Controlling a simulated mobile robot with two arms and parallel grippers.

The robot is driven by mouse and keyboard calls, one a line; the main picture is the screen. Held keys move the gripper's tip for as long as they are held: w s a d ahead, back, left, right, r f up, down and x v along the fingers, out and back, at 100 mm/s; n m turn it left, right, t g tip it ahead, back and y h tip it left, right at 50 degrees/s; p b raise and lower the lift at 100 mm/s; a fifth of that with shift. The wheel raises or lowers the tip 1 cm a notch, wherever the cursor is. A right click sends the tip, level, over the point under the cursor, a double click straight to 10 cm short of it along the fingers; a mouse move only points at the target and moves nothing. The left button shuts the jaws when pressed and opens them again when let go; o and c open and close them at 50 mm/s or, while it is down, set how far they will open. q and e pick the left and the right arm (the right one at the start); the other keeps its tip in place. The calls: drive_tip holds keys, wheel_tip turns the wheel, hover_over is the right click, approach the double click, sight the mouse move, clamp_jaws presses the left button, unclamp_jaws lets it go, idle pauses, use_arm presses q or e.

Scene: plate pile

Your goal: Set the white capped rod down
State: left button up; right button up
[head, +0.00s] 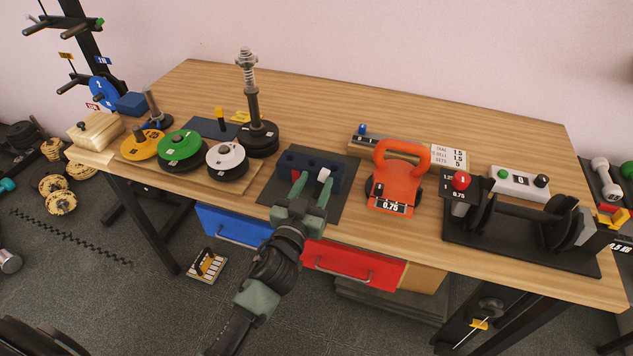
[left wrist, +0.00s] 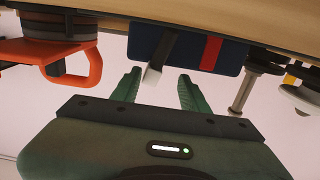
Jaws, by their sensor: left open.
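The white capped rod (head: 324,174) shows as a small white end at the front of a dark blue block (head: 289,158) on a dark mat. In the left wrist view, its white cap (left wrist: 152,76) and grey shaft meet the blue block (left wrist: 190,50), beside a red stripe. My left gripper (head: 313,179) is open in front of the block, with its fingers pointing at it. In the left wrist view, the cap appears between the two spread fingers (left wrist: 159,75); I cannot tell whether they touch it. My right gripper is not in view.
An orange kettlebell (head: 400,179) stands right of the block. Weight plates, including a white one (head: 226,155), and a black post with a spring (head: 251,103) stand left. A dumbbell on a black stand (head: 519,235) is at the right.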

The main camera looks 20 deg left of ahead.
sight(320, 168)
use_arm(q)
drive_tip(key=w, duration=0.2)
drive_tip(key=w+r+p, duration=0.1)
drive_tip(key=w, duration=0.1)
drive_tip(key=shift+a, duration=0.15)
drive_tip(key=shift+w, duration=0.35)
drive_tip(key=shift+w+f, duration=0.15)
clamp_jaws()
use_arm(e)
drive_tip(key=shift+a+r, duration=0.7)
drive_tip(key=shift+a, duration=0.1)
